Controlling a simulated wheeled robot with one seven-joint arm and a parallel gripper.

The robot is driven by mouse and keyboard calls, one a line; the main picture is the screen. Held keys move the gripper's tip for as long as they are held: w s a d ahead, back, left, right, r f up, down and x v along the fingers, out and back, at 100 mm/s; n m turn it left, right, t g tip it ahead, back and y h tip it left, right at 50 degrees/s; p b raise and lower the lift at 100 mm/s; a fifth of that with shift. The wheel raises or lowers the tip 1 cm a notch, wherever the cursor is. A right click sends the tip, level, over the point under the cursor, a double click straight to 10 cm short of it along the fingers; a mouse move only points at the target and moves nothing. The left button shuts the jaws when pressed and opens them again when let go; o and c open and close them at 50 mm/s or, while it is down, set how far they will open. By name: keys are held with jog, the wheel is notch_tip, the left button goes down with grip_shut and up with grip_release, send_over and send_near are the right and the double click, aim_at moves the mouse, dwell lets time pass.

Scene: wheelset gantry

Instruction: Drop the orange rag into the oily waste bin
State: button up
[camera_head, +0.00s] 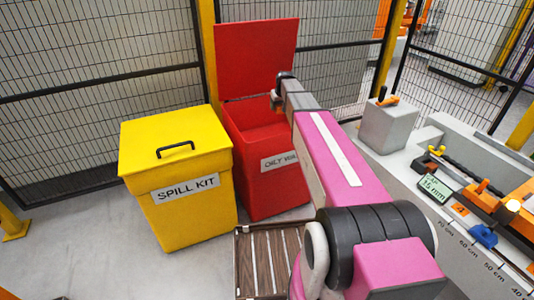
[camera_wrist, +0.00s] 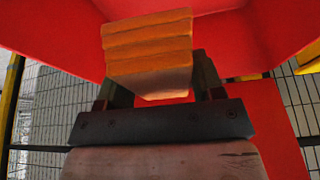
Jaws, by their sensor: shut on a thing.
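The orange rag (camera_wrist: 148,42), folded in layers, is between the two dark fingers of my gripper (camera_wrist: 158,78) in the wrist view. My gripper is shut on it. The red oily waste bin (camera_head: 268,190) stands behind my arm in the head view, its lid (camera_head: 255,58) raised upright. The end of my arm is over the bin's opening. My arm covers part of the bin's front and its label. The rag cannot be made out in the head view. Red bin surfaces (camera_wrist: 45,30) surround the rag in the wrist view.
A closed yellow spill kit box (camera_head: 185,218) stands left of the red bin. A slatted brown platform (camera_head: 268,262) lies in front. A grey bench (camera_head: 455,220) with tools is at the right. Black mesh fencing (camera_head: 95,60) runs behind. Floor at the left is clear.

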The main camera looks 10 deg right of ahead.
notch_tip(320, 180, down, 5)
jog(key=shift+r, duration=0.1)
dwell(0.3)
jog(key=o, duration=0.9)
jog(key=shift+o, duration=0.2)
jog(key=shift+r, duration=0.1)
jog(key=v, duration=1)
jog(key=shift+s+r, duration=0.25)
jog(key=shift+r, duration=0.05)
